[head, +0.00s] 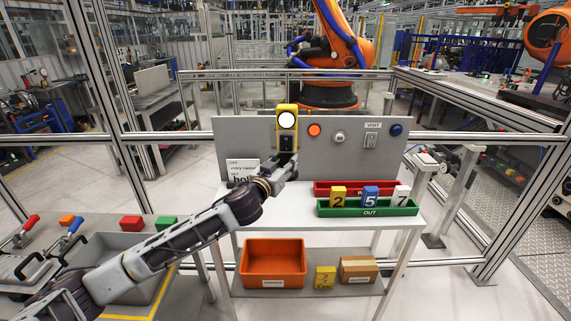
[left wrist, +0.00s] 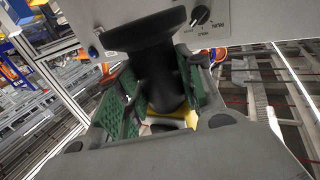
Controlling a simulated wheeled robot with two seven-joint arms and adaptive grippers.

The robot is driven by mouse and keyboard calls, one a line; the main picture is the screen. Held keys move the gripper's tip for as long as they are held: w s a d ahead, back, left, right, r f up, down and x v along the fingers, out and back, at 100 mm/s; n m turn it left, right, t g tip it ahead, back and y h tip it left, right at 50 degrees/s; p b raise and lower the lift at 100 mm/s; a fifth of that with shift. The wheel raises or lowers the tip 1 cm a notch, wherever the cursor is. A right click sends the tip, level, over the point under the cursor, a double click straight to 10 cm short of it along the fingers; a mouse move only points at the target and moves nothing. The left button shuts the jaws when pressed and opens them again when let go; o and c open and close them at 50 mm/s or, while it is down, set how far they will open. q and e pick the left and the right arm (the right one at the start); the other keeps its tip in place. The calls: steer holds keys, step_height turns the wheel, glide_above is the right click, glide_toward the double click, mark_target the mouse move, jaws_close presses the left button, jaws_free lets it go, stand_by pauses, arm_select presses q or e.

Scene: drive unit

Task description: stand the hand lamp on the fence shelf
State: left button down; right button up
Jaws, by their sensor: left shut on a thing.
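The hand lamp (head: 287,121) is yellow and black with a round white face. It is upright in front of the grey panel, above the white shelf (head: 290,219) in the head view. My left gripper (head: 287,158) is shut on its dark lower part. In the left wrist view, the lamp's black body (left wrist: 160,75) is between the green finger pads of my left gripper (left wrist: 160,97), with a yellow part beyond. The lamp appears clear of the shelf top. My right gripper is not in view.
The grey panel (head: 355,160) carries several knobs and buttons. A red bin (head: 325,188) and a green bin (head: 338,212) with number blocks fill the shelf's right part. The shelf's front left is bare. An orange bin (head: 273,262) sits below.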

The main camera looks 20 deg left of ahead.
arm_select(q)
steer(key=shift+s+d+f, duration=0.1)
steer(key=shift+s+f, duration=0.1)
steer(key=shift+s, duration=0.3)
steer(key=shift+s+d+f, duration=0.1)
steer(key=shift+s+f, duration=0.05)
steer(key=shift+s, duration=0.35)
steer(key=s+a+f+n+y, duration=0.1)
steer(key=s+f, duration=0.5)
steer(key=f, duration=0.4)
steer(key=s+a+f+n+y, duration=0.1)
steer(key=s+a+f+y, duration=0.1)
steer(key=s+f, duration=0.4)
steer(key=shift+f, duration=2.4)
